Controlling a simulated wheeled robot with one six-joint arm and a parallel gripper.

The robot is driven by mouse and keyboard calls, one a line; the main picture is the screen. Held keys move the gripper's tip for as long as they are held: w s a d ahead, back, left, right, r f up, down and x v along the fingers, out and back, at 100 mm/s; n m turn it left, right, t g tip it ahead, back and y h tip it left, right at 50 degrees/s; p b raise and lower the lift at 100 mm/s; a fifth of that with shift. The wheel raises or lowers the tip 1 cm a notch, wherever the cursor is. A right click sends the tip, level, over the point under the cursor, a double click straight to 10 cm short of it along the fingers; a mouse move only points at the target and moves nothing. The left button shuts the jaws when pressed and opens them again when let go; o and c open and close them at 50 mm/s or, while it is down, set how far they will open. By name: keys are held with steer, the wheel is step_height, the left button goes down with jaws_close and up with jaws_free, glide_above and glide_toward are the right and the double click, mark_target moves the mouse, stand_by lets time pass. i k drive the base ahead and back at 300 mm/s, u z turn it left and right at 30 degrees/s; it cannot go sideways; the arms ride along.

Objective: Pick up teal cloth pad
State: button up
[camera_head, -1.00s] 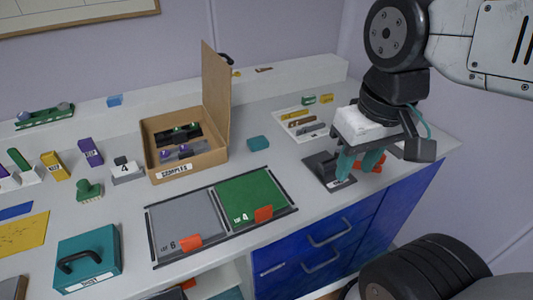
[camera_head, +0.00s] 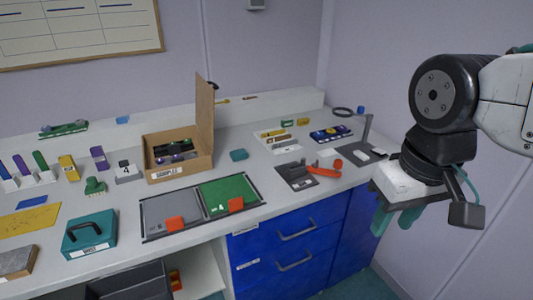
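The teal cloth pad (camera_head: 239,155) looks like a small teal block on the white bench, just right of the open cardboard box. Nothing touches it. My gripper (camera_head: 397,222) hangs at the right of the picture, in front of the bench's right end and well away from the pad. Its two teal fingers point down and are spread apart, with nothing seen between them.
The cardboard box (camera_head: 160,173) has its lid up. A grey mat and a green mat (camera_head: 228,193) lie in front of the pad. A dark device with a red lever (camera_head: 322,169) and a magnifier stand (camera_head: 368,130) stand to the right. A teal case (camera_head: 90,240) is front left.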

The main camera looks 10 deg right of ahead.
mark_target(241, 154)
steer(key=z, duration=0.35)
steer(key=i, duration=0.75)
steer(key=u, duration=0.75)
steer(key=i, duration=0.45)
steer(key=u, duration=0.05)
